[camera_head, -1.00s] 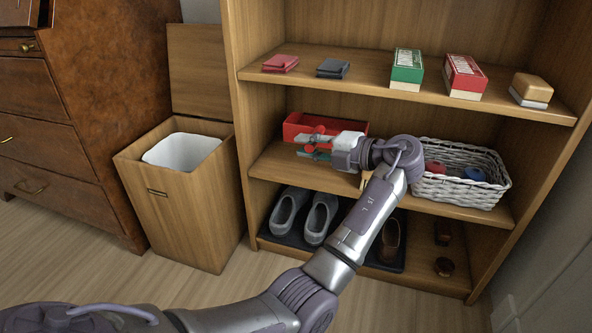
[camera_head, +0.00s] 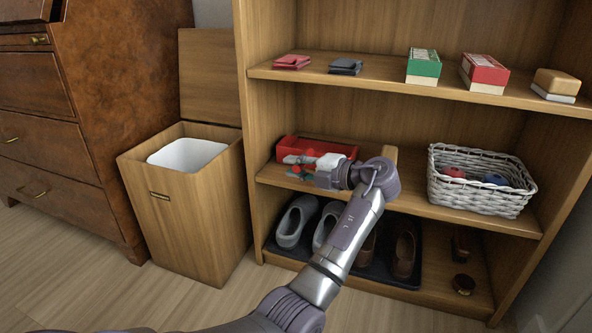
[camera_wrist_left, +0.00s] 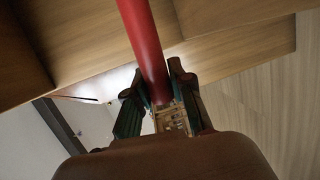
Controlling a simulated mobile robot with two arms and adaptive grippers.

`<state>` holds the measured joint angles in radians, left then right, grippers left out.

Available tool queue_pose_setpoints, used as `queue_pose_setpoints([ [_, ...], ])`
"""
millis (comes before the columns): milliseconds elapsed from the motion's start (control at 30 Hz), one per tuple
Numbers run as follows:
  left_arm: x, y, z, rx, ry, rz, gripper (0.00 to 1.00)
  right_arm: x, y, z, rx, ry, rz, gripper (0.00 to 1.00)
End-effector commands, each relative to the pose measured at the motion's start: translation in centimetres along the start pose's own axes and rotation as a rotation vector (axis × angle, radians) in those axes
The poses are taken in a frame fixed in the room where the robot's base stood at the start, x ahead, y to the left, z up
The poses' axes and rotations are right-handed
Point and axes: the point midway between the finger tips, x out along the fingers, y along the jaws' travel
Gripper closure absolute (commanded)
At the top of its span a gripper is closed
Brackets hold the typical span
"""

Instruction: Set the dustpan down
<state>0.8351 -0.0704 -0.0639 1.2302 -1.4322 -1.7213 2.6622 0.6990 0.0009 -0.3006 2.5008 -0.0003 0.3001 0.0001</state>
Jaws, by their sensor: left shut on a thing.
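The red dustpan (camera_head: 330,148) is at the left part of the middle shelf (camera_head: 420,206), with its open, tray-like side showing. My left gripper (camera_head: 297,167) is in front of it, shut on its handle. In the left wrist view the red handle (camera_wrist_left: 146,45) runs up from between the two dark fingers (camera_wrist_left: 155,100). My gripper and forearm hide part of the dustpan's front and the shelf under it. I cannot tell whether the dustpan touches the shelf. My right gripper is not in view.
A white wicker basket (camera_head: 480,198) stands at the right of the middle shelf. Small boxes (camera_head: 424,67) are on the shelf above. Shoes (camera_head: 297,220) are below. A wooden bin (camera_head: 190,205) stands left of the shelves.

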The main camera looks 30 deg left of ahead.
Motion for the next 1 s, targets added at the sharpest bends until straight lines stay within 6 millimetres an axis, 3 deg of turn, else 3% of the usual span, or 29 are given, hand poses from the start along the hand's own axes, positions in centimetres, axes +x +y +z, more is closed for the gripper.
queue_pose_setpoints([
  [133, 0.0, -0.3, 0.0, -0.003, 0.0, 0.001, 1.0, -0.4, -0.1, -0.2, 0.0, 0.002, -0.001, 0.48],
  [167, 0.0, -0.3, 0.0, -0.001, 0.0, 0.0, 0.77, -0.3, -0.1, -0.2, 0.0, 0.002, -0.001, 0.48],
  [300, 0.0, -0.2, 0.0, 0.0, 0.0, 0.0, 0.53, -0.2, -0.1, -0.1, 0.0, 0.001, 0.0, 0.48],
  [700, -0.4, 0.3, 0.0, 0.0, -0.001, 0.0, 0.53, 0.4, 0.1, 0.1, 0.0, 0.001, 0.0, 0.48],
  [1000, -6.3, 0.6, 0.1, 0.002, -0.003, -0.001, 0.53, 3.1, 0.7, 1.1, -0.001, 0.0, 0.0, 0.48],
])
